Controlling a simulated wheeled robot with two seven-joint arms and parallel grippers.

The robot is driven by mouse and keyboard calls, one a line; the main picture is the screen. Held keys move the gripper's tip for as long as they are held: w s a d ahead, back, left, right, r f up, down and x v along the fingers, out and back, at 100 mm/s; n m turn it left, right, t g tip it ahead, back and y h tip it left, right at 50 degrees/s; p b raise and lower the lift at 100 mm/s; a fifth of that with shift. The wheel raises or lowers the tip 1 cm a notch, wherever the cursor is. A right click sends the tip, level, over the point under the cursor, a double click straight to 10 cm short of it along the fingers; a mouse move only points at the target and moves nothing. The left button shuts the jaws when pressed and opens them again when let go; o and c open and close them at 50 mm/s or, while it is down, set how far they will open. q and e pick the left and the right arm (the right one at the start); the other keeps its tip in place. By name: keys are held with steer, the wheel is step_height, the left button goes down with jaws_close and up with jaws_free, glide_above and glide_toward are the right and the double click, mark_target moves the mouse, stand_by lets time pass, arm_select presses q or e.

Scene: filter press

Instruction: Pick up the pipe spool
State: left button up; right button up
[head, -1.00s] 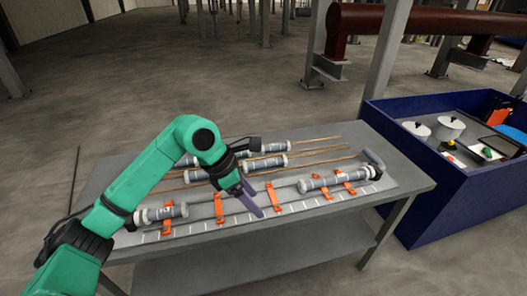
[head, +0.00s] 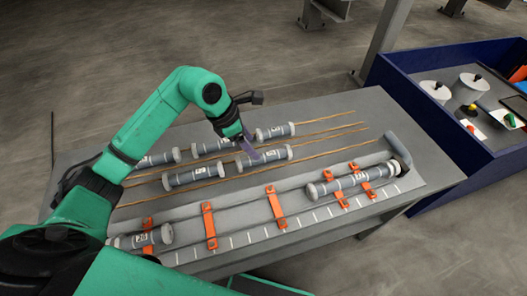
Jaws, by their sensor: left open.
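Several grey pipe spools with pale flanged ends and white number labels lie in two rows on the table. My left gripper (head: 247,150), with purple fingers, is open and points down at the near-row spool (head: 272,156). Its fingers overlap that spool's left part in the picture; I cannot tell whether they touch it. Another near-row spool (head: 190,176) lies to its left. In the far row are a right spool (head: 276,132), a middle spool (head: 212,146) and a left one (head: 158,160), partly hidden by my arm. My right gripper is out of view.
Thin wooden strips (head: 330,133) run along the rows on the grey table (head: 330,97). In front, a spool marked 26 (head: 143,238) and another spool (head: 352,182) lie along a rail with orange clamps (head: 276,205). A blue bin (head: 432,117) stands to the right.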

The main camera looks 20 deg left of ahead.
mark_target(263, 155)
arm_select(q)
steer(key=x, duration=0.3)
steer(key=shift+w+f, duration=0.15)
steer(key=shift+w, duration=0.05)
steer(key=x, duration=0.1)
steer(key=p+x, duration=0.1)
steer(key=x, duration=0.1)
steer(key=p+x, duration=0.1)
steer(key=x, duration=0.1)
steer(key=shift+w+a+f, duration=0.1)
steer(key=shift+w+f, duration=0.05)
steer(key=shift+w, duration=0.15)
steer(key=shift+f, duration=0.2)
steer(key=shift+w, duration=0.1)
steer(key=shift+c, duration=1.2)
jaws_close()
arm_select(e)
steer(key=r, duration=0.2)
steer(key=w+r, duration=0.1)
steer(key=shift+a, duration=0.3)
